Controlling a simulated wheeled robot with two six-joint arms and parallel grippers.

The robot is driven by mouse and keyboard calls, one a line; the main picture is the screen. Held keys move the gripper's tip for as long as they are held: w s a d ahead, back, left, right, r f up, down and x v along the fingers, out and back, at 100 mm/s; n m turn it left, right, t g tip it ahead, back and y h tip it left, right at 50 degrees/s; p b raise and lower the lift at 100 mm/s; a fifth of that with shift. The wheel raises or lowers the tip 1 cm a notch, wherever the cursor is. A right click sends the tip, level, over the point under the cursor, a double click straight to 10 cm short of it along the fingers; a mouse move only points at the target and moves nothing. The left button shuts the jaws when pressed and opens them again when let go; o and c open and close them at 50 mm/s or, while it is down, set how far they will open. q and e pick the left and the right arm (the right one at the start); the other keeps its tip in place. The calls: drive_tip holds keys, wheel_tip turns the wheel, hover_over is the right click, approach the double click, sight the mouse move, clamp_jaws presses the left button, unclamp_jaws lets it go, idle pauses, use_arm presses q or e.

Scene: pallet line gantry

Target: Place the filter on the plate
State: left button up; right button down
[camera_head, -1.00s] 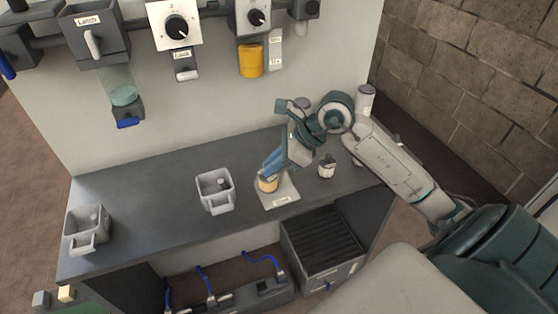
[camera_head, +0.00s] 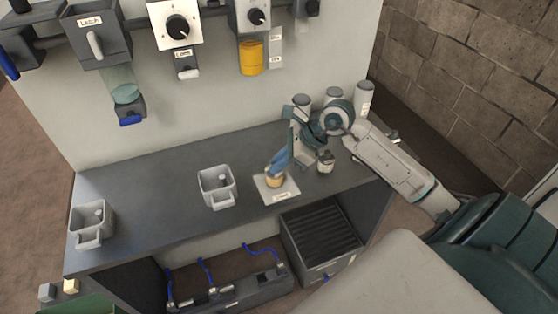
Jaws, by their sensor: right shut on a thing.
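The filter (camera_head: 274,181) is a small yellow-tan cylinder at the middle right of the bench in the head view. It is over the plate (camera_head: 286,194), a pale square with a small label at its front edge. My right gripper (camera_head: 275,171), with blue fingers, is shut on the filter from above. The fingers hide the filter's top. I cannot tell whether the filter's underside touches the plate. My left gripper is not in view.
A small labelled jar (camera_head: 325,162) stands close right of the plate. Several pale canisters stand behind my right arm. A grey bin (camera_head: 217,188) is left of the plate, another bin (camera_head: 91,224) at the far left. The bench (camera_head: 150,200) between the bins is clear.

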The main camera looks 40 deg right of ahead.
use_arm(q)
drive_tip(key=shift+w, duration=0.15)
use_arm(e)
drive_tip(key=shift+f, duration=0.1)
drive_tip(key=c, duration=1.4)
unclamp_jaws()
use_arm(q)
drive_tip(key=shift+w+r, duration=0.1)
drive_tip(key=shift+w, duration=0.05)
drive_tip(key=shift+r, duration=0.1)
